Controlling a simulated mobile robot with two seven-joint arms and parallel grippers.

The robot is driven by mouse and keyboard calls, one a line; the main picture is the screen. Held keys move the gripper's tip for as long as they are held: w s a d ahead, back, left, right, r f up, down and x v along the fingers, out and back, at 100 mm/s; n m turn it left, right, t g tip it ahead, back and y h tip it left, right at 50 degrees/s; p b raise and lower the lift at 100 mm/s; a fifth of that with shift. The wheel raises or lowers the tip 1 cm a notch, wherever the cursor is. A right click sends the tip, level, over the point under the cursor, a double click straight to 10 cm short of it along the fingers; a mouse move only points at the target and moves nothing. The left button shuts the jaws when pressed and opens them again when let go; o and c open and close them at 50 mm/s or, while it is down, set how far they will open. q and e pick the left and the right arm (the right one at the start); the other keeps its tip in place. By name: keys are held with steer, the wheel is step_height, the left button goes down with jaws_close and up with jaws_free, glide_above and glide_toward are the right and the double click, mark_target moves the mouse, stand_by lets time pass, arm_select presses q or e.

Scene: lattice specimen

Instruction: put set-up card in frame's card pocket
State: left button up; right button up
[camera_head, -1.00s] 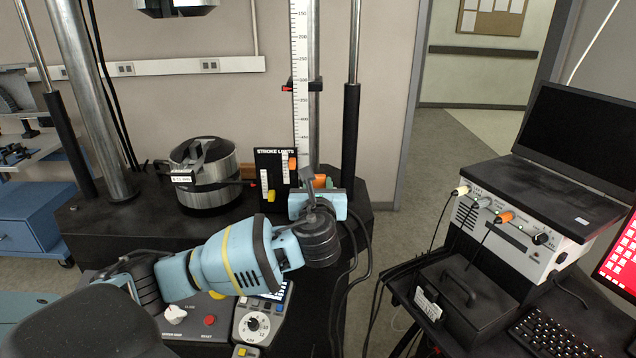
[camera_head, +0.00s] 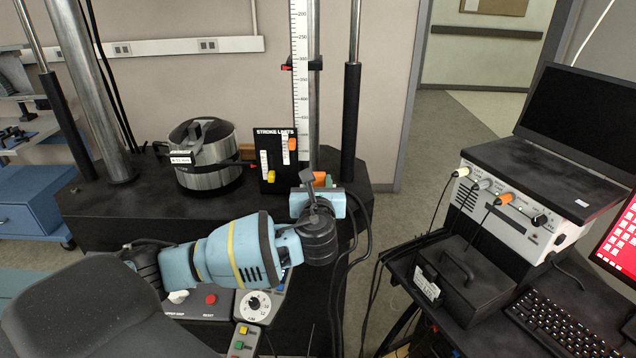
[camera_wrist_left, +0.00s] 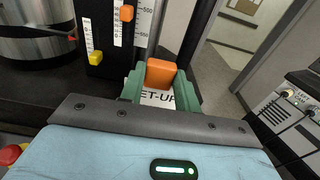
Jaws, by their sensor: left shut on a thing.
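The set-up card (camera_wrist_left: 158,99) is white with dark lettering, partly readable as "ET-UP", in the left wrist view. An orange block (camera_wrist_left: 161,73) sits at its far edge, and also shows in the head view (camera_head: 319,179). My left gripper (camera_wrist_left: 161,88) is shut on the card, with a green finger on each side. In the head view my left gripper (camera_head: 318,188) is in front of the upright ruler, right of the black stroke limits panel (camera_head: 268,163). The card's lower part is hidden by the gripper body. I cannot make out the card pocket. My right gripper is not in view.
A metal pot (camera_head: 208,172) stands on the black frame base (camera_head: 115,205), left of the panel. A ruler (camera_head: 300,85) and metal columns rise behind. Dark cables hang right of the gripper.

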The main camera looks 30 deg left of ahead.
arm_select(q)
steer(key=shift+c, duration=1)
